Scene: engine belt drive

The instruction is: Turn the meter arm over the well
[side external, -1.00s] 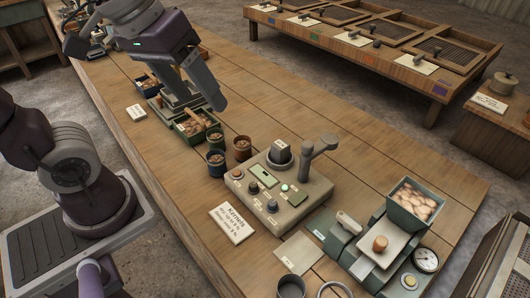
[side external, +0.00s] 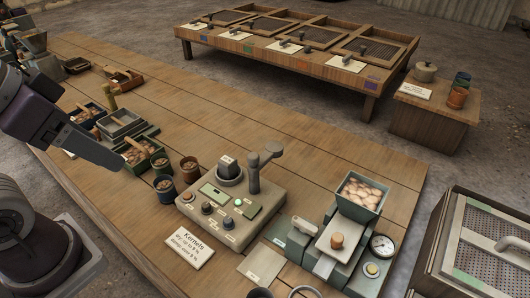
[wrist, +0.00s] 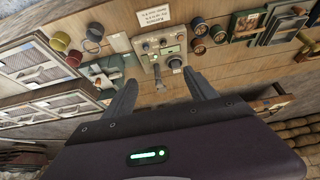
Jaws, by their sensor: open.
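The meter (side external: 225,216) is a beige box with knobs and a small display on the plank bench; it also shows in the wrist view (wrist: 150,44). Its round dark well (side external: 230,175) stands at the back of its top. The meter arm (side external: 264,158) sits on a post right of the well and points away from it, to the upper right. In the wrist view the arm (wrist: 157,76) hangs beside the well (wrist: 175,66). My gripper (wrist: 162,90) is open and empty, its fingers apart below the meter in that view. In the side view it is at the left, clear of the meter.
Pots (side external: 189,170) and green trays of nuts (side external: 145,158) stand left of the meter. A scale-like device with a nut hopper (side external: 359,194) and dial is at its right. A label card (side external: 188,244) lies in front. Bench behind the meter is clear.

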